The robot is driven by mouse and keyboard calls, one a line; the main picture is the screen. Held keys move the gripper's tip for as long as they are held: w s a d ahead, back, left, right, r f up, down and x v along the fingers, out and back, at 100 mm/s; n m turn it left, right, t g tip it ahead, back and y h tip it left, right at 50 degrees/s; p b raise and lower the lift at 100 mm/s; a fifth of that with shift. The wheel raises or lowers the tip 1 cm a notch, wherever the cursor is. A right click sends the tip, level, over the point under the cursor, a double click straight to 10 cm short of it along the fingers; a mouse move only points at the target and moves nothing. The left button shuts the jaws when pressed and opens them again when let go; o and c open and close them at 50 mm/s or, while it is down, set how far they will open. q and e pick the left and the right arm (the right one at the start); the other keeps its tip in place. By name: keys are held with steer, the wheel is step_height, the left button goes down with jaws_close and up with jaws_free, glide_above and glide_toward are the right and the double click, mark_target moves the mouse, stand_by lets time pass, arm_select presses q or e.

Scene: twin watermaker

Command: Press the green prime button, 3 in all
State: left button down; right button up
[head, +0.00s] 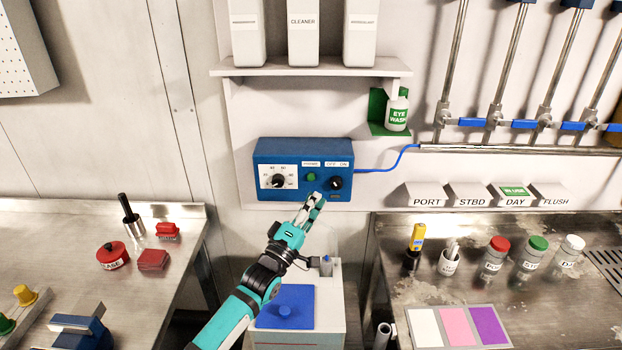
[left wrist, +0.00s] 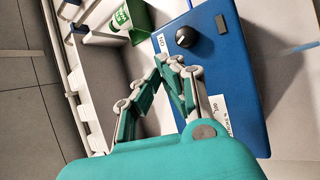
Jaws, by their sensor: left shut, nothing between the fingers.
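The green prime button (head: 311,177) is on the front of a blue control box (head: 262,160) on the back wall, under a small white label, between a white dial (head: 278,181) and a black knob (head: 336,183). My left gripper (head: 316,196) is shut and empty, its fingertips just below the button in the head view. I cannot tell whether they touch the box. In the left wrist view, the shut fingers (left wrist: 170,62) overlap the edge of the blue box (left wrist: 235,80), and the black knob (left wrist: 187,37) shows beyond them. The green button is not visible there. My right gripper is not in view.
A shelf (head: 310,71) with white bottles is above the box. An eye wash bottle (head: 397,113) and a blue hose (head: 400,160) are at its right. Metal counters stand left and right, with bottles (head: 495,254) on the right one. A white cabinet (head: 335,300) is below.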

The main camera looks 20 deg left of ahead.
mark_target(311, 177)
arm_select(q)
steer(key=s+m+g, duration=0.1)
steer(key=m, duration=0.1)
steer(key=s+m+g, duration=0.1)
steer(key=m, duration=0.1)
steer(key=s+m+g+h, duration=0.1)
steer(key=s+m, duration=0.1)
steer(key=shift+d+f+g+b, duration=0.15)
steer(key=shift+d+g+b, duration=0.15)
steer(key=shift+d+g, duration=0.1)
steer(key=shift+w, duration=0.15)
steer(key=shift+w+a+b, duration=0.4)
steer(key=shift+w+b, duration=0.55)
steer(key=shift+w, duration=0.45)
steer(key=shift+w+a+b, duration=0.45)
steer(key=shift+w+b, duration=0.5)
steer(key=shift+w, duration=0.45)
steer(key=shift+w+a+b, duration=0.4)
steer(key=shift+w+b, duration=0.55)
steer(key=shift+w, duration=0.45)
